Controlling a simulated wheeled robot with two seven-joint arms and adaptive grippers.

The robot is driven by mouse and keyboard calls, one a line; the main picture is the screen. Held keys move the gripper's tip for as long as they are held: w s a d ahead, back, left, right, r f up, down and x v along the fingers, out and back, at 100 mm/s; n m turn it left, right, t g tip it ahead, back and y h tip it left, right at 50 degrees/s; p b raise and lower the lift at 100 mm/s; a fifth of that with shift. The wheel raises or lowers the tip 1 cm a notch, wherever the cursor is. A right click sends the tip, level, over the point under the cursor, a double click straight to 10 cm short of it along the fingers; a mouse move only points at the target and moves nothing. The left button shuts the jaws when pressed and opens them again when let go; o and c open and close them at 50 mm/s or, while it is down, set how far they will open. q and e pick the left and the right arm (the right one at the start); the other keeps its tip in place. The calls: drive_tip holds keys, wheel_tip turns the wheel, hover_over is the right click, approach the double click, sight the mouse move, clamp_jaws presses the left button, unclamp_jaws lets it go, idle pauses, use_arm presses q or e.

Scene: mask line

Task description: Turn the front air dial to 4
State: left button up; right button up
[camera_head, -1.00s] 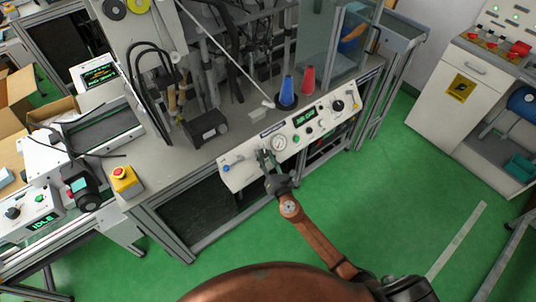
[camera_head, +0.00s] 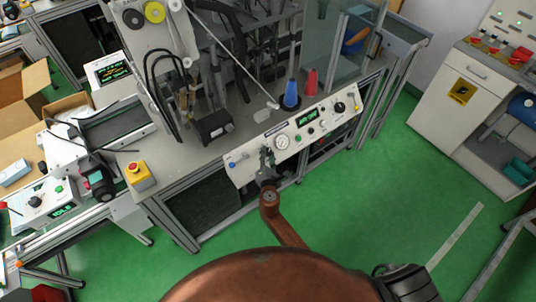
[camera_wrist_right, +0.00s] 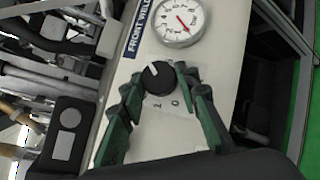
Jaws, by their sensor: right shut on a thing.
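The front panel (camera_head: 243,172) is a white sloped box on the machine's front edge. My right gripper (camera_head: 267,156) is at its left half, beside the round gauge (camera_head: 283,142). In the right wrist view the green fingers (camera_wrist_right: 158,84) are shut on a black dial (camera_wrist_right: 158,77), one on each side. The dial's white mark points to the upper left of that picture. My left gripper is out of view.
Right of the gauge are buttons, a green display (camera_head: 307,117) and another black knob (camera_head: 339,107). A blue cone (camera_head: 291,94) and a red cone (camera_head: 311,82) stand behind the panel. A yellow box with a red button (camera_head: 139,175) is at the left.

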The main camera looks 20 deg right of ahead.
drive_tip(key=shift+r, duration=0.1)
drive_tip(key=o, duration=1.2)
drive_tip(key=shift+c, duration=0.2)
drive_tip(key=v, duration=1.2)
drive_tip(key=shift+d, duration=0.1)
